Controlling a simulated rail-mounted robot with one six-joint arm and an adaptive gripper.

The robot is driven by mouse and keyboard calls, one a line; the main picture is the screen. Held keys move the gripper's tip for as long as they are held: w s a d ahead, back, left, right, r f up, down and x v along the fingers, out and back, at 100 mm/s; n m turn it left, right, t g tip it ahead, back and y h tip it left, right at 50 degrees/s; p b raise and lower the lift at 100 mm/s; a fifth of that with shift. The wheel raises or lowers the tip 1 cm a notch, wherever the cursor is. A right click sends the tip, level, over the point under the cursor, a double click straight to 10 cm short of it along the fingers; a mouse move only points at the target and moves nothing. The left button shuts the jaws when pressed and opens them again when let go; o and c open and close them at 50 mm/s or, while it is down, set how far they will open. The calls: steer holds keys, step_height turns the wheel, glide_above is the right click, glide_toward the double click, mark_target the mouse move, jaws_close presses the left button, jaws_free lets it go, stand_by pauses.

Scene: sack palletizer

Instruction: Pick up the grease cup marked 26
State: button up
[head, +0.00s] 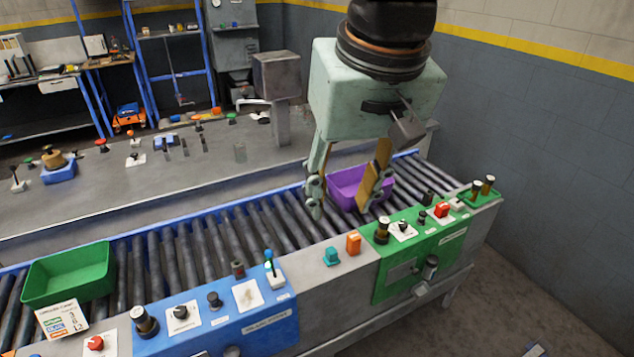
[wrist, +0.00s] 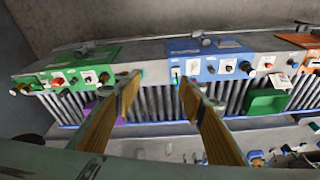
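No number 26 is readable on any part, so I cannot tell which is the grease cup marked 26. My gripper (head: 342,200) is open and empty, above the rollers by the purple bin and behind the green panel. In the wrist view its two fingers (wrist: 158,86) are wide apart, with rollers and panel edges between them.
A purple bin (head: 345,178) and a green bin (head: 45,282) sit on the roller conveyor (head: 215,240). Knobs, buttons and an orange block (head: 353,243) crowd its near side. A grey bench (head: 215,170) with small parts lies behind. A printed card (head: 62,319) stands front left.

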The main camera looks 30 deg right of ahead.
steer(key=w+d+f+m+p, duration=0.25)
steer(key=w+d, duration=0.35)
steer(key=w, duration=0.3)
steer(key=m+g+p, duration=0.3)
steer(key=m+p, duration=0.3)
steer(key=m, duration=0.4)
glide_above(385, 220)
step_height(385, 220, down, 23)
steer(key=shift+f, duration=0.15)
steer(key=shift+f, duration=0.1)
steer(key=shift+f, duration=4.2)
steer(key=shift+f, duration=0.1)
steer(key=shift+f, duration=2.45)
